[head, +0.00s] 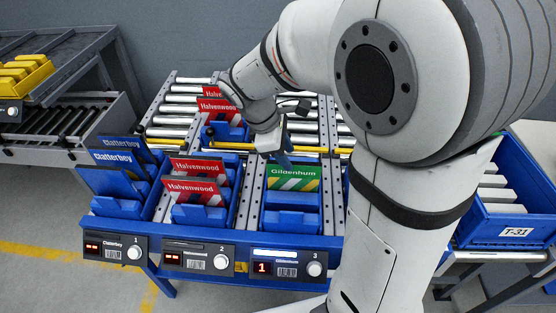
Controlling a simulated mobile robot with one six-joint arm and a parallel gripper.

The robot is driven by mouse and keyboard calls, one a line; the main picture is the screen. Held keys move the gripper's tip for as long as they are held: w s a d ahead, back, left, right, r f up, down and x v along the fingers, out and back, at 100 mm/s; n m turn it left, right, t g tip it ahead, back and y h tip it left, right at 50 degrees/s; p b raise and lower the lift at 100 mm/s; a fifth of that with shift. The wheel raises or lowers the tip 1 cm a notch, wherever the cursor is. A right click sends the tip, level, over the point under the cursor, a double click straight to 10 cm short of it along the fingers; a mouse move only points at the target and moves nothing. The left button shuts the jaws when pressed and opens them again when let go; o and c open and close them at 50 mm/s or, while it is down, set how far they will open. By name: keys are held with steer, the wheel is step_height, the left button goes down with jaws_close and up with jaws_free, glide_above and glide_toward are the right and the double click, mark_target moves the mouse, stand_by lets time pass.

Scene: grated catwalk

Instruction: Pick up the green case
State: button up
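The green case (294,173), labelled Gildenhum with white and yellow stripes at its lower part, stands leaning in the blue bin of lane 3. Its lower part is hidden by the front of the bin. My arm reaches over from the right, and my gripper (281,158) points down just behind and above the case's top left edge. The fingers are small and partly hidden here, so I cannot tell whether they touch the case or whether they are open.
More red cases (216,107) stand behind a yellow rail (232,147). The lane 3 display (262,268) reads 1. A blue tote marked T-31 (514,232) is at right.

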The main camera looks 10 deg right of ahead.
glide_above(295, 187)
step_height(295, 187, down, 7)
steer(key=shift+a+r, duration=0.1)
steer(key=shift+r, duration=0.1)
steer(key=shift+f, duration=0.25)
steer(key=shift+f, duration=0.25)
stand_by(0.5)
jaws_close()
stand_by(0.4)
